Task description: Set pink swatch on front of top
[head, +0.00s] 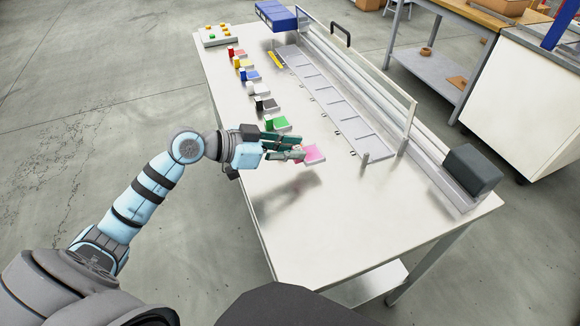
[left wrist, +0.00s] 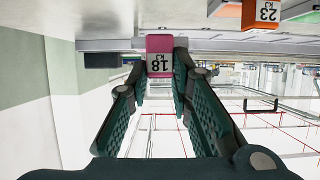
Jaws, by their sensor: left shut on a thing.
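My left gripper (head: 301,148) is shut on the pink swatch, a small pink block. In the left wrist view the swatch (left wrist: 160,43) sits between the two fingertips (left wrist: 160,72), with a white label reading 18 K3 upside down. In the head view the fingers largely hide the swatch. A flat pink pad (head: 314,154) shows just past the fingertips; I cannot tell whether they touch it. The gripper is over the near left part of the table. Which part is the "top" is not marked in view. My right gripper is not in view.
Other coloured blocks and pads, such as green (head: 277,124) and red (head: 239,54), stand in a row along the table (head: 340,220). A divided tray (head: 330,95) and a long gantry rail (head: 415,150) with a dark end block (head: 472,172) lie right. The near table is clear.

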